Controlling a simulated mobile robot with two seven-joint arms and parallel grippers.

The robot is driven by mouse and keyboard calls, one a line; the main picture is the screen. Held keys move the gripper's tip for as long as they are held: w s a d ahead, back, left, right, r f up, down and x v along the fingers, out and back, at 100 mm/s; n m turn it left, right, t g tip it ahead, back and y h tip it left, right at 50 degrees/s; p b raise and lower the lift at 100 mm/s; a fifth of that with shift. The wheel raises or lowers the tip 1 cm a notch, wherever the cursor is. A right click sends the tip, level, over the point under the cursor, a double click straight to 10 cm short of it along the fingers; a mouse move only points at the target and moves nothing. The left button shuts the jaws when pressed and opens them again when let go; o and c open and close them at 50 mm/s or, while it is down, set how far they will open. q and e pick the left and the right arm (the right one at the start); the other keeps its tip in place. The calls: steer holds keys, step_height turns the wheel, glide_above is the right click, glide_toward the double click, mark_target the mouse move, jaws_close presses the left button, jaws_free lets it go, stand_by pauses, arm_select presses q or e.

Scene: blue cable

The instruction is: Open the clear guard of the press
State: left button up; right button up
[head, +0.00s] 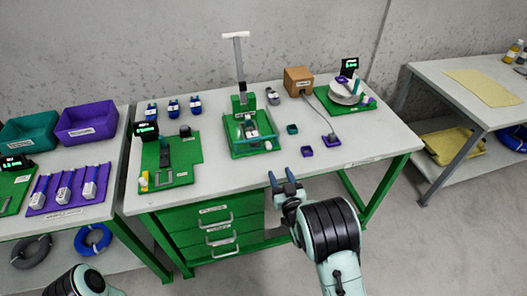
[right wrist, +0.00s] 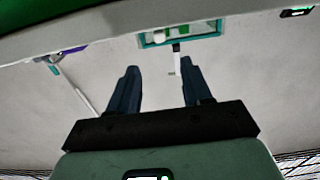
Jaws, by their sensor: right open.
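The press (head: 243,104) stands on a green base mat at the middle of the table, its long lever with a white crossbar (head: 235,36) pointing up. The clear guard (head: 258,141) is hard to make out at the press's front; it looks down over the work area. In the right wrist view, a teal-rimmed panel (right wrist: 148,43) with a pale bar lies beyond the fingers, probably the guard. My right gripper (head: 283,178) is open and empty near the table's front edge, apart from the press. My left gripper is out of view; only part of that arm shows.
A green fixture (head: 168,160) stands left. Drawers (head: 215,228) are below the front edge. The tabletop in front of the press is mostly clear.

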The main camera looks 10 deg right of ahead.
mark_target(269, 149)
steer(key=w, duration=1.2)
steer(key=shift+w+a+f+p, duration=0.1)
steer(key=shift+a+p, duration=0.05)
steer(key=shift+p, duration=0.15)
jaws_close()
